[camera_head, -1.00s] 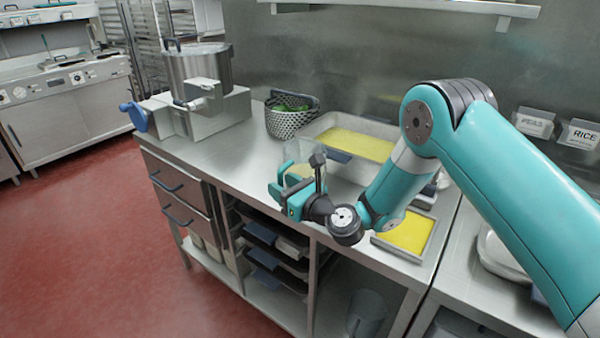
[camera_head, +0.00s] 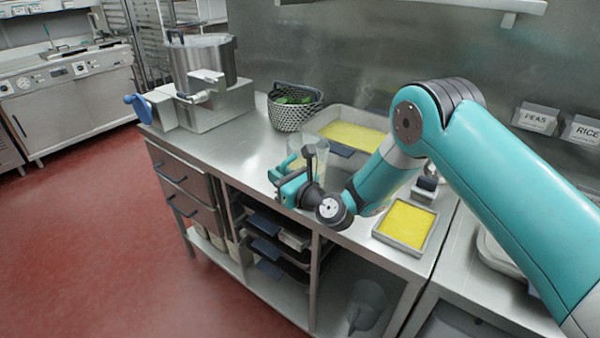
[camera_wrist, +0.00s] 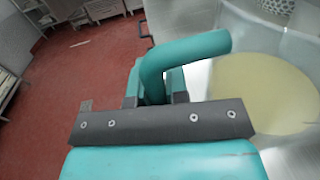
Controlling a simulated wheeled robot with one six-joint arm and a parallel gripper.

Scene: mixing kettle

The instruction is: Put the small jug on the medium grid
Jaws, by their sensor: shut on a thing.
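The small jug (camera_head: 312,148) is clear with a pale yellow content and is upright near the counter's front edge. My gripper (camera_head: 292,182) is at its near side, shut on its teal handle (camera_wrist: 185,55). In the wrist view the jug (camera_wrist: 255,90) fills the right side, the yellow content showing through it. My gripper partly covers the jug in the head view, and I cannot tell whether its base touches the counter. I cannot make out which thing is the medium grid.
A large tray of yellow (camera_head: 352,136) lies behind the jug, and a small yellow tray (camera_head: 408,224) to the right. A kettle (camera_head: 203,62) and a woven basket (camera_head: 292,112) stand at the back left. Another clear jug (camera_head: 367,305) is on the lower shelf. Counter left of my gripper is clear.

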